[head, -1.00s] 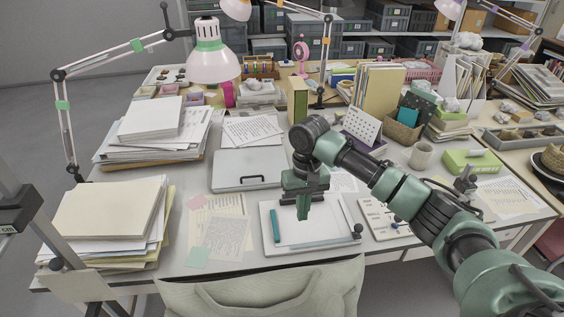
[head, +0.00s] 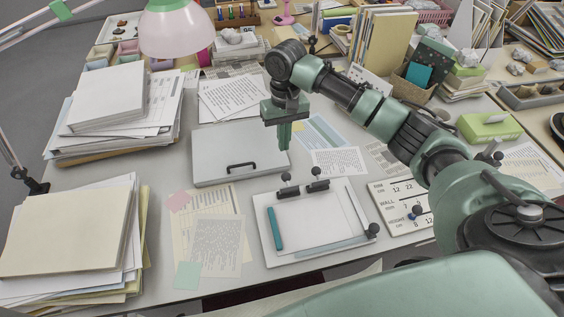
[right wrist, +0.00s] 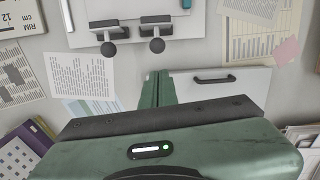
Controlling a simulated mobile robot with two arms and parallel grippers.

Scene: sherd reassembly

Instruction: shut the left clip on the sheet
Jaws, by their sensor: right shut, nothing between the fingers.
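A white board (head: 266,252) lies on the desk with a white sheet (head: 312,222) on it. Two dark clips with round knobs stand at the board's far edge, the left clip (head: 290,188) and the right clip (head: 318,183). In the right wrist view, turned around, the left clip (right wrist: 156,40) is on the right and the right clip (right wrist: 108,44) on the left. I cannot tell whether either clip is shut. My right gripper (head: 284,146) is shut and empty, pointing down beyond the clips and apart from them. My left gripper is not in view.
Tall paper stacks (head: 70,235) fill the left side. A lamp shade (head: 177,30) hangs above the desk.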

